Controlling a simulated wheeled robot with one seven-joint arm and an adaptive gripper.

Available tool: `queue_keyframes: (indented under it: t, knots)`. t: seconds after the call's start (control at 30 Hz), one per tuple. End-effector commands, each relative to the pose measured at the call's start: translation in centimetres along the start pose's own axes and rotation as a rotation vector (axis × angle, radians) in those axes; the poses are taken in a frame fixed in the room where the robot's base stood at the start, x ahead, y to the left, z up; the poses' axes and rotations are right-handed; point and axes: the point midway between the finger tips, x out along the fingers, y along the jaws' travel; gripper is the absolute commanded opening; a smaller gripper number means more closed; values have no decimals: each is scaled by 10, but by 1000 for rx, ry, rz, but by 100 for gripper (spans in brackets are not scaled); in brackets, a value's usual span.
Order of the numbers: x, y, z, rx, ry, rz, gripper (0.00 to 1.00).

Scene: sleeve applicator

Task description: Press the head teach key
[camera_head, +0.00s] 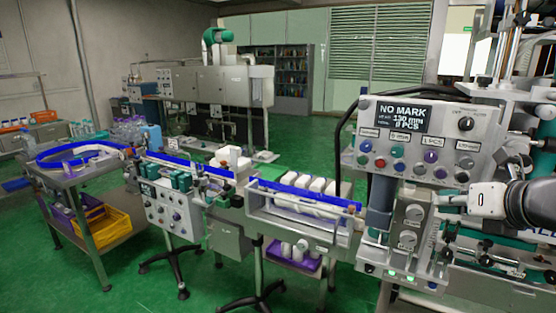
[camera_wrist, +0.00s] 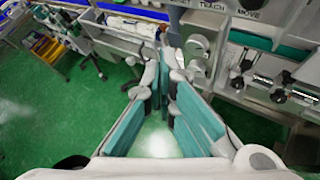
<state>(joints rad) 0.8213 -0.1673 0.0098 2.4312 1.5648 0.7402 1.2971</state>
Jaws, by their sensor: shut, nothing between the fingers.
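The control panel (camera_head: 349,150) with a dark display (camera_head: 404,118) reading "NO MARK" stands at the right of the head view, with several coloured buttons and a black knob. Below it a grey box (camera_head: 411,226) carries two round dials. In the wrist view a white panel edge (camera_wrist: 228,20) shows the printed words "TEACH" and "MOVE" at the top; the keys there are cut off or too small, so I cannot tell which is the head teach key. My gripper (camera_head: 440,199) is shut and empty, just right of the grey box and below the buttons. Its fingers (camera_wrist: 163,68) also show in the wrist view.
A conveyor with white bottles in a tray (camera_head: 300,213) runs left of the panel. A metal table (camera_head: 85,176) with a yellow crate (camera_head: 108,227) stands farther left. Shafts and teal parts crowd the machine (camera_wrist: 270,85) right of my fingers. Green floor is open in front.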

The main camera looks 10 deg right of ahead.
Motion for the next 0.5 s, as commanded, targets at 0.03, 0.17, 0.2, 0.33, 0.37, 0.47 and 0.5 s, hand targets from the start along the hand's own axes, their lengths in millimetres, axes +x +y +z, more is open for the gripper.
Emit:
queue_keyframes:
  t: [0.03, 0.17, 0.2, 0.33, 0.37, 0.47, 0.5]
  knots:
    - [6, -4, 3, 0, 1, 0, 0]
    - [18, -12, 11, -1, 1, 1, 0]
    - [22, -15, 14, -1, 0, 1, 0]
    - [34, -24, 23, 0, 0, 1, 0]
    - [36, -25, 24, 0, 1, 1, 0]
    - [43, -30, 30, -2, 1, 2, 0]
    - [45, -32, 32, -2, 1, 1, 0]
